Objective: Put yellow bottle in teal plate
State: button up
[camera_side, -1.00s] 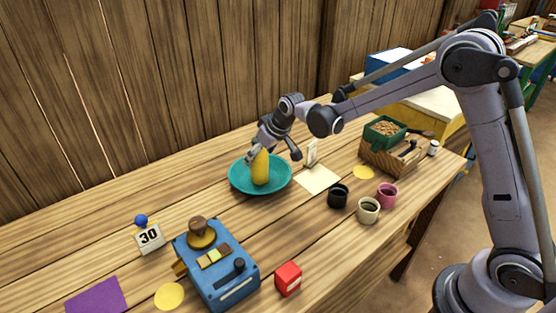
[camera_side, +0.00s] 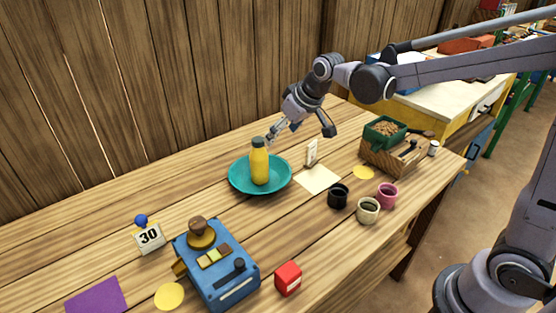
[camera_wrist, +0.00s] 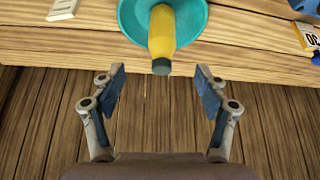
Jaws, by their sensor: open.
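The yellow bottle (camera_side: 259,163) with a dark cap stands upright in the teal plate (camera_side: 237,180) on the table. In the wrist view the bottle (camera_wrist: 161,35) stands in the teal plate (camera_wrist: 127,20), its dark cap towards me. My gripper (camera_side: 300,131) is open and empty, above and to the right of the bottle in the side view, apart from it. In the wrist view my gripper's fingers (camera_wrist: 158,92) are spread wide with nothing between them, and the bottle lies beyond them.
A white card (camera_side: 311,152) stands right of the plate. Black (camera_side: 338,196), cream (camera_side: 368,211) and pink (camera_side: 387,196) cups stand at the right. A wooden crate (camera_side: 390,157) with a green bin is farther right. A blue device (camera_side: 217,272) stands in front, and a plank wall rises behind.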

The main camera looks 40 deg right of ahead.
jog(key=s+d, duration=0.1)
jog(key=s, duration=1)
jog(key=s+d+f+m+t, duration=0.1)
jog(key=s+d, duration=0.1)
jog(key=s, duration=0.9)
jog(key=shift+s+d+h, duration=0.25)
jog(key=shift+s+h, duration=0.1)
jog(key=shift+h, duration=0.05)
